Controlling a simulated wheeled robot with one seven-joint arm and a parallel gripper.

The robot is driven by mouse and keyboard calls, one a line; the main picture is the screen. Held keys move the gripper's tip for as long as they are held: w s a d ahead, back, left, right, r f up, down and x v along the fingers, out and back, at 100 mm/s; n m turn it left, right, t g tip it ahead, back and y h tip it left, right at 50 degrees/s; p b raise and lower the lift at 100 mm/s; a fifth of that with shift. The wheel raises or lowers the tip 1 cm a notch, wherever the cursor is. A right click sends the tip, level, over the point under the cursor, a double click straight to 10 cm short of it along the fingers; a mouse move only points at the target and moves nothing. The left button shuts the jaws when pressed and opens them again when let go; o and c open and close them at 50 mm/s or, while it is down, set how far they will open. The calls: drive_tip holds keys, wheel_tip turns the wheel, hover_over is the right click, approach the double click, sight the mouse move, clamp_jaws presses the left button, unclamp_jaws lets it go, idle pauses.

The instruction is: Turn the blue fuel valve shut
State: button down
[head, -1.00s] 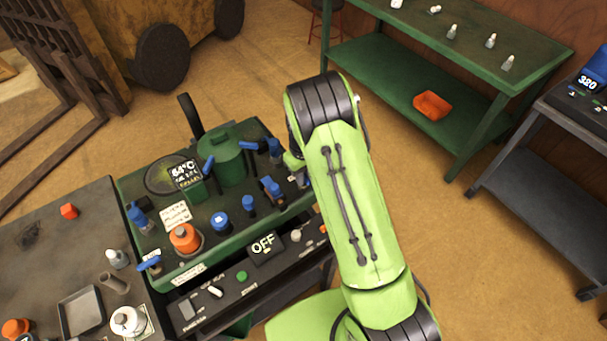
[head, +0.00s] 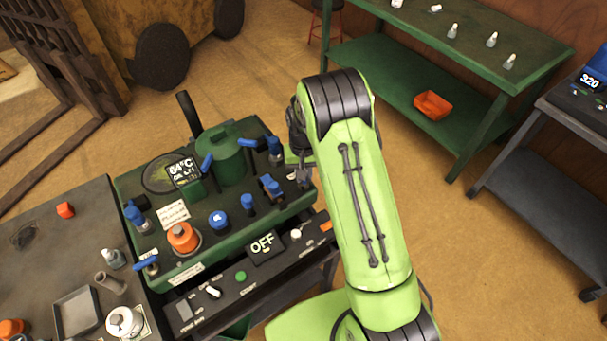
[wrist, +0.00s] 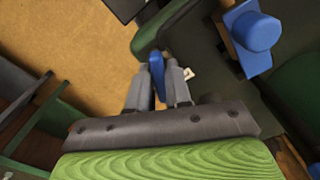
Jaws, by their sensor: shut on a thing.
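In the wrist view my gripper (wrist: 158,78) is shut on a narrow blue handle (wrist: 156,63), with one finger on each side of it. I take this handle to be the blue fuel valve, but no label on it can be read. In the head view my gripper (head: 303,174) is at the right end of the green machine (head: 200,255). It is mostly hidden behind my arm, and the held handle cannot be made out there.
Close by, other blue controls stand on the machine: a lever (head: 254,144), a double knob (head: 271,188) and a small knob (head: 247,202). An orange cap (head: 183,237) is at the front. A green bench (head: 470,55) stands at the back right; the floor between is clear.

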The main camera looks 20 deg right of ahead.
drive_tip(key=m+b, duration=0.1)
drive_tip(key=m, duration=0.5)
drive_tip(key=shift+m, duration=0.3)
drive_tip(key=m+b, duration=0.1)
drive_tip(key=m, duration=0.5)
drive_tip(key=shift+r, duration=0.1)
idle(0.3)
drive_tip(key=c, duration=1.1)
unclamp_jaws()
drive_tip(key=shift+c, duration=0.2)
wheel_tip(320, 180, up, 16)
drive_tip(key=p, duration=0.2)
